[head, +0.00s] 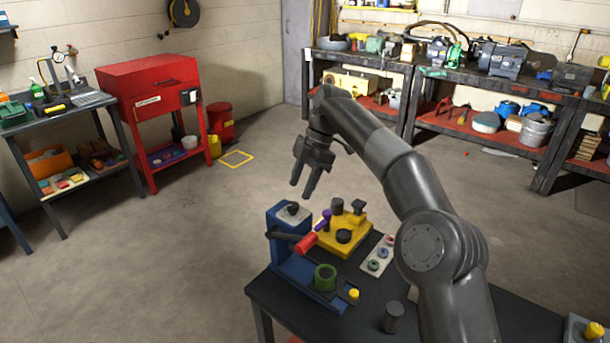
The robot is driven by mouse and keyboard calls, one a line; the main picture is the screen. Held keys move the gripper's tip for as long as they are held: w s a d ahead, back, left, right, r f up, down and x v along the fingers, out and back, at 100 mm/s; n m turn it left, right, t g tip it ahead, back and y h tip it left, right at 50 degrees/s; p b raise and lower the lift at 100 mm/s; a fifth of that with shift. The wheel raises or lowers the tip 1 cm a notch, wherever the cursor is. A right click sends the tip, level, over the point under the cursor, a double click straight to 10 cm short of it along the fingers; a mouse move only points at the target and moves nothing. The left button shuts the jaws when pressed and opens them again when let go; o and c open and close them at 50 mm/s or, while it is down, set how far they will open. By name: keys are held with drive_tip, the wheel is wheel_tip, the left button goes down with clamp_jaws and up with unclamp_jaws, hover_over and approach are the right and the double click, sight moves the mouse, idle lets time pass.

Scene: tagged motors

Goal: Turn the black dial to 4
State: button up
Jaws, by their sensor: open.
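A yellow block (352,224) sits on the dark table in front of me. On it is a low round black part (343,236) that looks like the black dial; no numbers or pointer can be read at this size. A taller dark cylinder (337,207) and a dark T-shaped part (358,206) also stand on the block. My gripper (302,190) hangs in the air above the table's far edge, up and left of the black dial. Its fingers point down, apart and empty, and touch nothing.
A blue fixture (280,222) with a red-ended handle (306,243) and a green ring (325,275) stands left of the yellow block. A pale plate with coloured rings (376,262) lies to its right. A grey cylinder (393,316) stands near the front.

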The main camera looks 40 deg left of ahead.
drive_tip(key=v, duration=0.2)
drive_tip(key=shift+w+r, duration=0.1)
drive_tip(key=shift+r, duration=0.2)
idle(0.5)
